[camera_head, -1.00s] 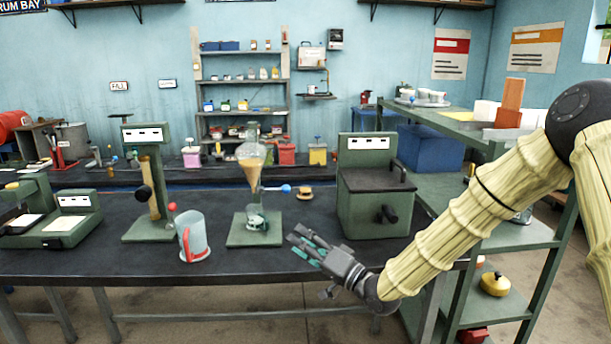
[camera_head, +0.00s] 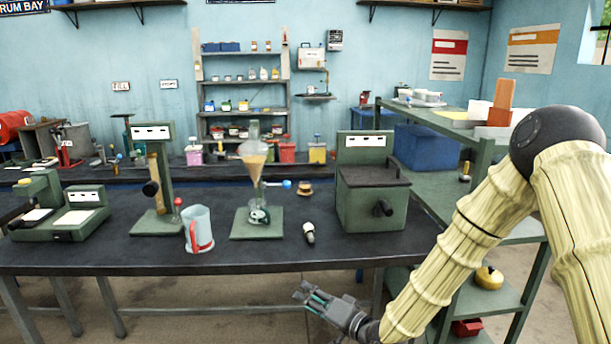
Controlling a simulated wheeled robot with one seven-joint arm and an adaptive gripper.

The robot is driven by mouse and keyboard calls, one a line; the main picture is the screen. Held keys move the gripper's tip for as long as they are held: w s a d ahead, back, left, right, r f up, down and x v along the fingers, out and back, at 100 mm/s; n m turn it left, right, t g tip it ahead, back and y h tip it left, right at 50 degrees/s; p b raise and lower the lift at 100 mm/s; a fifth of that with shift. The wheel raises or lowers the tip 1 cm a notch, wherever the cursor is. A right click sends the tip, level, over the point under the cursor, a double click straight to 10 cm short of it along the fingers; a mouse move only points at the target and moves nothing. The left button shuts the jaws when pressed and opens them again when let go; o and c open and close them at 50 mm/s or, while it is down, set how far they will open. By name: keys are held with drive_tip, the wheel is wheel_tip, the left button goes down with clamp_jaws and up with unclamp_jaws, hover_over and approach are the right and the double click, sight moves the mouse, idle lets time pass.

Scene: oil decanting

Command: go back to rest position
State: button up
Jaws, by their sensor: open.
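My gripper (camera_head: 312,297) is open and empty. It hangs low in front of the dark bench's (camera_head: 130,258) front edge, below the bench top, with its fingers pointing left. The arm reaches in from the right. On the bench a glass separating funnel (camera_head: 253,160) with amber liquid stands on a green base (camera_head: 257,231), with a small vessel (camera_head: 259,214) under it. A small black and white piece (camera_head: 309,232) lies on the bench right of the base. A clear jug with a red handle (camera_head: 198,229) stands to the left.
A green lidded box machine (camera_head: 371,190) stands right of the funnel. A green stand (camera_head: 154,185) and scale-like devices (camera_head: 75,218) stand at left. A green shelf rack (camera_head: 520,234) with a yellow item (camera_head: 489,277) is close to my arm at right.

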drive_tip(key=s+d+f+g+h, duration=0.2)
drive_tip(key=s+d+f+h, duration=0.15)
drive_tip(key=s+f, duration=0.6)
drive_tip(key=s+d+f+g+h, duration=0.3)
drive_tip(key=s+d+f, duration=0.3)
drive_tip(key=f, duration=0.7)
drive_tip(key=s+d+f+g+h, duration=0.1)
drive_tip(key=s+d+f+g, duration=0.1)
drive_tip(key=s, duration=0.7)
drive_tip(key=s+d+f+n+g+h, duration=0.1)
drive_tip(key=s+d+f, duration=0.3)
drive_tip(key=s, duration=0.6)
drive_tip(key=s+d+f+n+g+h, duration=0.1)
drive_tip(key=s+d+f+g+h, duration=0.2)
drive_tip(key=s, duration=0.6)
drive_tip(key=d+p, duration=0.1)
drive_tip(key=d, duration=0.1)
drive_tip(key=shift+s+d+f+g, duration=0.25)
drive_tip(key=shift+d+f+g, duration=0.1)
drive_tip(key=shift+f+g, duration=0.05)
